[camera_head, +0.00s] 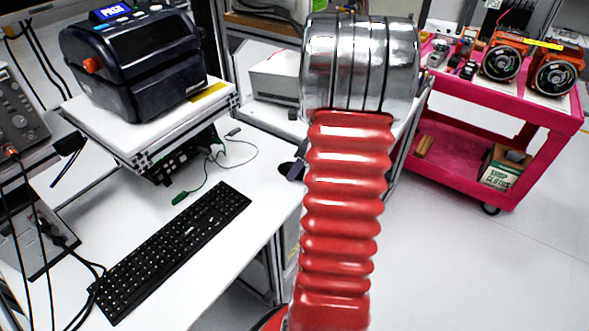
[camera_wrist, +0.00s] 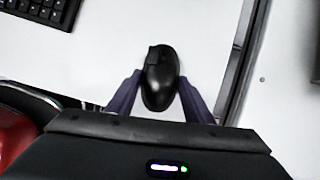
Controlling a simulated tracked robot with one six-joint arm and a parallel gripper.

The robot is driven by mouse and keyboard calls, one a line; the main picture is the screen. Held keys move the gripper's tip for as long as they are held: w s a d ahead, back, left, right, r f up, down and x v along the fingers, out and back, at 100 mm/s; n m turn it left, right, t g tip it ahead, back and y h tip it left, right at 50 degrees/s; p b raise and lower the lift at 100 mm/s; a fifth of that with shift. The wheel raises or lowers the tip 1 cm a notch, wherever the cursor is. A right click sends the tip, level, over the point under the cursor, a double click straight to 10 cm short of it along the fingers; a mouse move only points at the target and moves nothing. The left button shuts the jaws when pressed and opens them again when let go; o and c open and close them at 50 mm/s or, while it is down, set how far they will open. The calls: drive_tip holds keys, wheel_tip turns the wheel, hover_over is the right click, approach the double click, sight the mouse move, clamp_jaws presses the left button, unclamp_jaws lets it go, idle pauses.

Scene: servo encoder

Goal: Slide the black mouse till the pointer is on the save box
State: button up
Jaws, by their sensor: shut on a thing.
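The black mouse (camera_wrist: 160,76) lies on the white desk (camera_wrist: 110,50) in the wrist view, close to the desk's right edge. My gripper (camera_wrist: 159,86) is shut on it, with one purple finger against each side of its rear half. The screen with the pointer and the save box cannot be made out in either view.
A black keyboard (camera_head: 170,250) lies on the desk left of my arm. A green cable (camera_head: 195,190) lies behind it. A dark label printer (camera_head: 135,60) stands on a raised white shelf. A pink cart (camera_head: 465,145) stands at the right. Bare desk lies between keyboard and mouse.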

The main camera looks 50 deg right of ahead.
drive_tip(key=shift+s+d, duration=0.15)
drive_tip(key=shift+d, duration=1)
drive_tip(key=shift+s+d, duration=0.15)
drive_tip(key=shift+d, duration=0.95)
drive_tip(key=o, duration=1.2)
drive_tip(key=v, duration=1.3)
drive_tip(key=shift+s+r, duration=0.25)
drive_tip(key=shift+r, duration=0.05)
